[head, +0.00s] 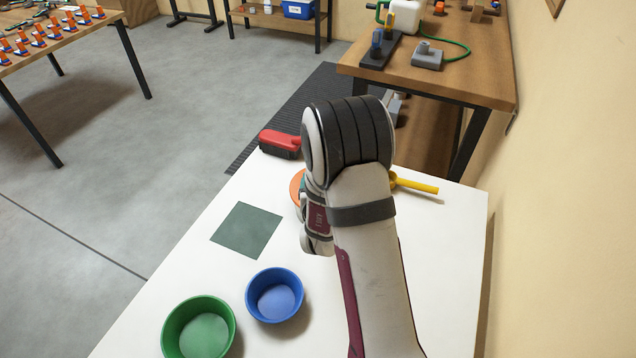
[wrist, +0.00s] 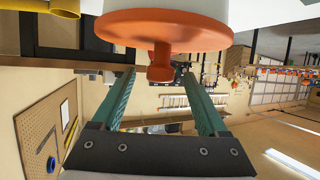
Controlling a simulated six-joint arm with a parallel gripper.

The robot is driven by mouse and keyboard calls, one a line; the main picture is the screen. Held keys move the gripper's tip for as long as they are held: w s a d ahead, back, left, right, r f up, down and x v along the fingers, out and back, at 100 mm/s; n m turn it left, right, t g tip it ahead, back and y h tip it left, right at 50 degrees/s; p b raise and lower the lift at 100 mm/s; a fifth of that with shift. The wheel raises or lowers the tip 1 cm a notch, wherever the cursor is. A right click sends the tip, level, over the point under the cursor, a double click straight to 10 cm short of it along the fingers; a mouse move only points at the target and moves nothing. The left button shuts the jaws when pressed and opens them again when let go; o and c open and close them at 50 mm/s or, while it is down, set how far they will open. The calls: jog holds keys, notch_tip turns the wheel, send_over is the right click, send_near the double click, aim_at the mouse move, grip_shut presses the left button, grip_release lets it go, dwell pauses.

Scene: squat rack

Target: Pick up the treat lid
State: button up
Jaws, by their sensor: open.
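The treat lid (wrist: 165,28) is orange and round with a knob (wrist: 160,62), and it sits on a whitish body in the wrist view. In the head view only an orange edge (head: 297,187) shows at the left of my arm; the rest is hidden behind it. My gripper (wrist: 158,72) is open and empty, with two teal fingers pointing toward the lid. The knob appears between the fingertips, with space on both sides. I cannot tell how far the fingertips are from it in depth. My fingers are hidden in the head view.
On the white table (head: 440,270) are a blue bowl (head: 274,295), a green bowl (head: 198,328), a dark green square (head: 246,230), a red-topped brush (head: 280,144) and a yellow-handled thing (head: 415,185). A wooden bench (head: 470,75) stands behind, and a wall is on the right.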

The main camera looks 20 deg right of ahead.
jog(key=x, duration=0.2)
jog(key=shift+w+d+f, duration=0.1)
jog(key=shift+w+f, duration=0.05)
jog(key=shift+w, duration=0.1)
grip_shut()
